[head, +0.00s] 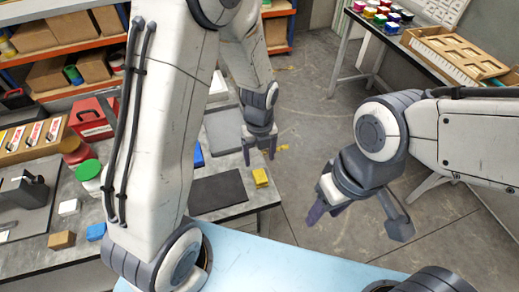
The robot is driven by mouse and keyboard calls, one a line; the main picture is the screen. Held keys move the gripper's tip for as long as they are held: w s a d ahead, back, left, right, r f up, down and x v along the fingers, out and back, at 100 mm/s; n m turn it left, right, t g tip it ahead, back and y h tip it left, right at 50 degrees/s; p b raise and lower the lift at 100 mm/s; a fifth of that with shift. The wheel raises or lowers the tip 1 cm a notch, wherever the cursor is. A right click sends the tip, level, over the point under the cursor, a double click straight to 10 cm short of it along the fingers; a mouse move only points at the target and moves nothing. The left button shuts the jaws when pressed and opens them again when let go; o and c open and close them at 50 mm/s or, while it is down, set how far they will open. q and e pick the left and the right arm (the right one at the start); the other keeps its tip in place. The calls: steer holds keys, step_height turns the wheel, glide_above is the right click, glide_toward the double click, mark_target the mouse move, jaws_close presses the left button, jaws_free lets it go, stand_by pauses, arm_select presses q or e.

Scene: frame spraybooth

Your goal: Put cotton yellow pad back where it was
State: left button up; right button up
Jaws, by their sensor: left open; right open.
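A small yellow block, seemingly the cotton yellow pad (260,177), lies near the right edge of the grey table (240,213), beside a dark flat mat (217,192). My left gripper (259,157) points down with its fingers apart and empty. In the picture it is just above the yellow pad and not touching it; its exact height is unclear. My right gripper (358,218) is open and empty, over the floor to the right of the table. My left arm hides part of the table.
A blue block (198,155) and a grey plate (222,130) lie behind the mat. A red box (92,118), jars and several small blocks are at the left. A wooden tray (455,55) and coloured pots stand on the far right table. Floor between is open.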

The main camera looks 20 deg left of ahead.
arm_select(q)
steer(key=s+d+r+n, duration=0.4)
steer(key=s+r+n, duration=0.3)
steer(key=s+n, duration=0.2)
steer(key=s+d+r+n+h, duration=0.1)
steer(key=s+d+r+n, duration=0.2)
steer(key=s+r+n, duration=0.4)
steer(key=s+n, duration=0.3)
steer(key=n, duration=0.3)
steer(key=shift+s+d+r, duration=0.15)
steer(key=shift+d+r, duration=0.15)
steer(key=shift+d, duration=0.1)
steer(key=shift+f+b, duration=0.3)
steer(key=shift+b, duration=0.15)
